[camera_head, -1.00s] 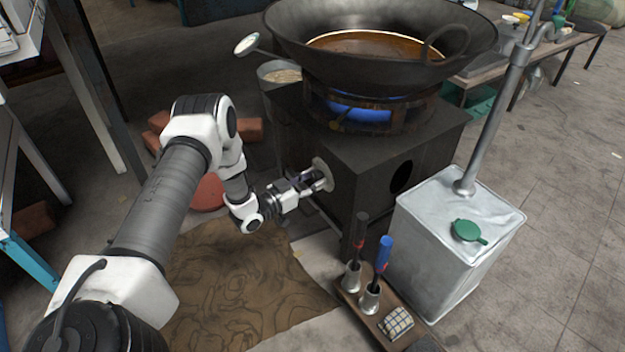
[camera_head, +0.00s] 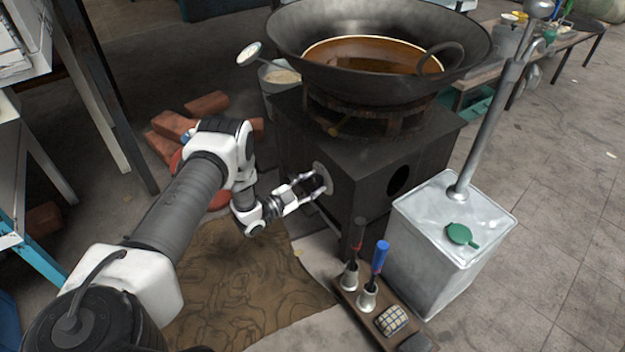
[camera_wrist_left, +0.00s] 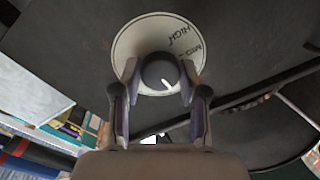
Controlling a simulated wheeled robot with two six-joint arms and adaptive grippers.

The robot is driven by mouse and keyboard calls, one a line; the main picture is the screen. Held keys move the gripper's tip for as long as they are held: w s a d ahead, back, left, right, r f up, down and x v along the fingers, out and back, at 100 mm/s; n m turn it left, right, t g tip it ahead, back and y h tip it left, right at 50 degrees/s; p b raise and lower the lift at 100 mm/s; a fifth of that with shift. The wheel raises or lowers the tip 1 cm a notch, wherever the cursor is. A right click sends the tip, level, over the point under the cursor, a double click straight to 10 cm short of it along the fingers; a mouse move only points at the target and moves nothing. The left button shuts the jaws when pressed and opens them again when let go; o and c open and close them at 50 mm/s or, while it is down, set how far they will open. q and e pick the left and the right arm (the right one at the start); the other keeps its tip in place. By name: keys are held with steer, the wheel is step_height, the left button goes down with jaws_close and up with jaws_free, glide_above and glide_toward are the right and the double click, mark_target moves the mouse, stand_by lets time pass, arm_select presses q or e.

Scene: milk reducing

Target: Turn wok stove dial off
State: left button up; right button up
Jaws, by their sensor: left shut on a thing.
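The wok stove (camera_head: 375,165) is a dark box with a round hole in its side, and a big wok (camera_head: 380,45) of brown liquid sits on its burner. No blue flame shows under the wok. My right gripper is out of view.
A metal can (camera_head: 450,235) with a green cap and a pipe stands right of the stove. A small tray (camera_head: 352,300) with blue- and red-handled tools lies in front. Bricks (camera_head: 172,125) lie behind my left arm. Brown cardboard (camera_head: 235,290) covers the floor below.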

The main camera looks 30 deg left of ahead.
arm_select(q)
steer(key=shift+m, duration=0.5)
steer(key=o, duration=1.1)
steer(key=shift+w, duration=0.1)
steer(key=shift+o, duration=0.2)
steer(key=v, duration=1.2)
steer(key=shift+f, duration=0.1)
